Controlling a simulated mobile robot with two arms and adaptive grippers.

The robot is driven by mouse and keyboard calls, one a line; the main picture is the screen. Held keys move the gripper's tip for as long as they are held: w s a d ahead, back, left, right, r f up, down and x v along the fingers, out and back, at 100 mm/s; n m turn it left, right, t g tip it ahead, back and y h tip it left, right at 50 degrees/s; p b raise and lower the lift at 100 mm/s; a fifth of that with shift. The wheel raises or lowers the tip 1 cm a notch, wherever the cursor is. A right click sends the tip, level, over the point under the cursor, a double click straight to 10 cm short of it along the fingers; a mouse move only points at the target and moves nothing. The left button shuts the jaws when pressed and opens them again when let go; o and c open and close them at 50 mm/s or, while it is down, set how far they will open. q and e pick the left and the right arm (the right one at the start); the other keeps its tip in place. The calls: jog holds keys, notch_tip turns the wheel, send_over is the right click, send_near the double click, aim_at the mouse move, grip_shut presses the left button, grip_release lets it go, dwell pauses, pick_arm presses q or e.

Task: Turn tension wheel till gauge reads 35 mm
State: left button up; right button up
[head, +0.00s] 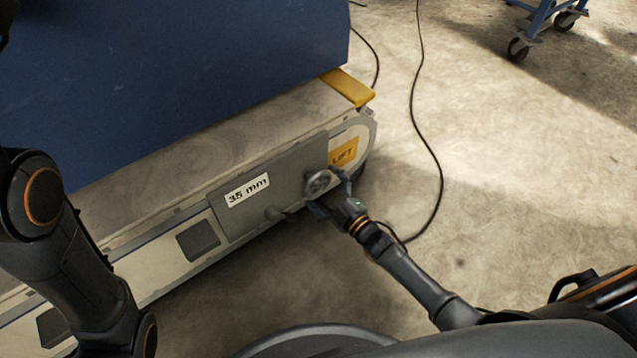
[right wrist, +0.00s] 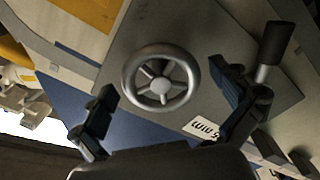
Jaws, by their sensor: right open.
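The tension wheel (head: 318,183) is a small grey metal handwheel on the grey side panel of the conveyor-like machine. In the right wrist view the wheel (right wrist: 161,78) shows its round rim, spokes and hub. My right gripper (head: 331,194) is open at the wheel, and its fingers (right wrist: 163,84) stand on either side of the rim, with gaps visible. A white plate reading "35 mm" (head: 247,190) is left of the wheel; it shows partly in the right wrist view (right wrist: 203,128). I make out no gauge scale or pointer. My left gripper is out of view.
A dark lever (head: 275,213) sticks out below the plate; it shows near a finger in the right wrist view (right wrist: 270,50). A yellow LIFT label (head: 344,152) is beside the wheel. A black cable (head: 437,165) lies on the open concrete floor at right.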

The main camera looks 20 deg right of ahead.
jog(key=v, duration=1)
jog(key=shift+s, duration=0.3)
jog(key=shift+d, duration=0.1)
